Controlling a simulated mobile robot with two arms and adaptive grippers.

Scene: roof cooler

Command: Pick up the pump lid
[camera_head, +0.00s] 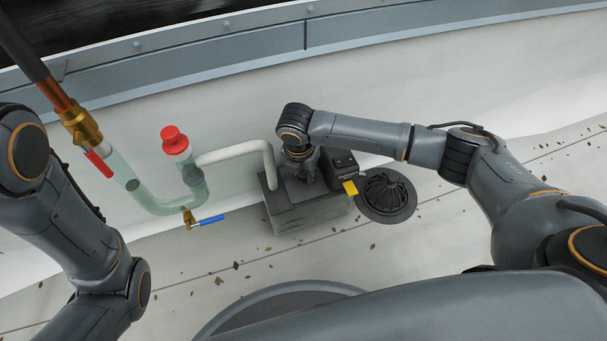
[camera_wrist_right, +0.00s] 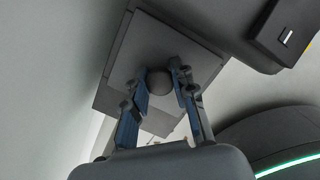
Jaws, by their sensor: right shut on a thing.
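The pump lid (camera_head: 304,190) is a dark grey square plate on top of the grey-green pump box (camera_head: 309,216). In the right wrist view the pump lid (camera_wrist_right: 194,47) shows with a round dark knob (camera_wrist_right: 159,82) at its middle. My right gripper (camera_wrist_right: 161,83) has its fingers on both sides of the knob and is shut on it. In the head view my right gripper (camera_head: 302,175) points down over the lid, and its fingers are mostly hidden by the wrist. Whether the lid is lifted off the box is hard to tell. My left arm shows at the left, but its gripper is out of view.
A white pipe (camera_head: 238,152) joins the pump to a clear green U-shaped tube with a red cap (camera_head: 173,138) and a blue-handled valve (camera_head: 207,220). A black box with a yellow tab (camera_head: 350,187) and a round drain grate (camera_head: 387,193) are right of the pump. Leaves dot the floor.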

